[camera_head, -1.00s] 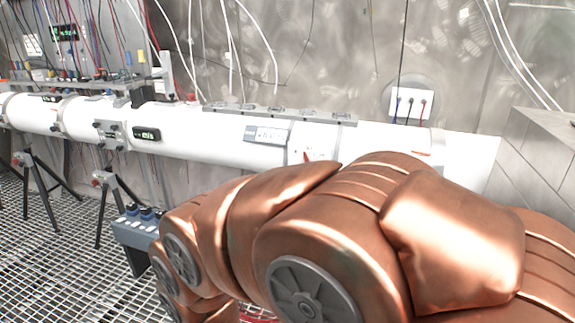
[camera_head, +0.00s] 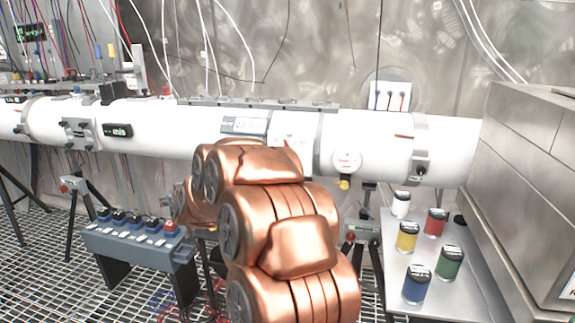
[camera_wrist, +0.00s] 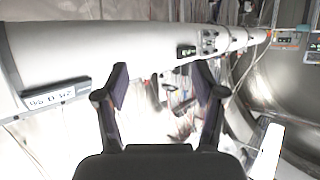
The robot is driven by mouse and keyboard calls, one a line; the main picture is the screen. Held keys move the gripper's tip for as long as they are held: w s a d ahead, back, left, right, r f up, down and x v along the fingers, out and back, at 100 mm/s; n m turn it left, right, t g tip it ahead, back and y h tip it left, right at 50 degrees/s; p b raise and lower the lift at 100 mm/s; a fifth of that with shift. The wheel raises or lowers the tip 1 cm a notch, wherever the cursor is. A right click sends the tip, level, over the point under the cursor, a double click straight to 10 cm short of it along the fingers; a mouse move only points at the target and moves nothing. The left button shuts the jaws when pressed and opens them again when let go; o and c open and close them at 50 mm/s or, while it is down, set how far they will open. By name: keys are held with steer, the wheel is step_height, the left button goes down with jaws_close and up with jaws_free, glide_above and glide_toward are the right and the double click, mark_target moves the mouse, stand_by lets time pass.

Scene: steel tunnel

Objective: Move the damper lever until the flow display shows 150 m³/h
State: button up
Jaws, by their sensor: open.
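The white duct pipe (camera_head: 380,130) runs across the picture. A small black display with lit digits (camera_head: 117,130) is on its left part; it also shows in the wrist view (camera_wrist: 187,50). A grey panel with a screen (camera_head: 245,125) sits near the middle; its digits are too small to read. I cannot make out the damper lever for certain; a small reddish part (camera_head: 286,143) shows just above my arm, and my arm hides the pipe below it. My gripper (camera_wrist: 162,82) is open and empty, with the pipe beyond its fingers.
A metal shelf (camera_head: 385,250) at right holds several coloured jars, beside a large metal cabinet (camera_head: 530,180). A round gauge (camera_head: 346,160) sits on the pipe. Black tripod legs (camera_head: 72,220) stand on the grating.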

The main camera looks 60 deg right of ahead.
steer(key=s+d+m+h+b, duration=0.1)
steer(key=d+m+h+b, duration=0.35)
steer(key=d, duration=1.15)
steer(key=s+d+f+m+g+h+b, duration=0.1)
steer(key=s+d+m+g+h, duration=0.1)
steer(key=s+d+h, duration=0.5)
steer(key=s+d+m+g+h, duration=0.15)
steer(key=s+d+h, duration=0.35)
steer(key=d, duration=0.5)
steer(key=shift+g+y, duration=0.35)
steer(key=shift+y, duration=0.3)
steer(key=shift+x, duration=3.55)
steer(key=shift+s+d+f, duration=0.1)
steer(key=shift+s, duration=0.05)
steer(key=shift+c, duration=0.2)
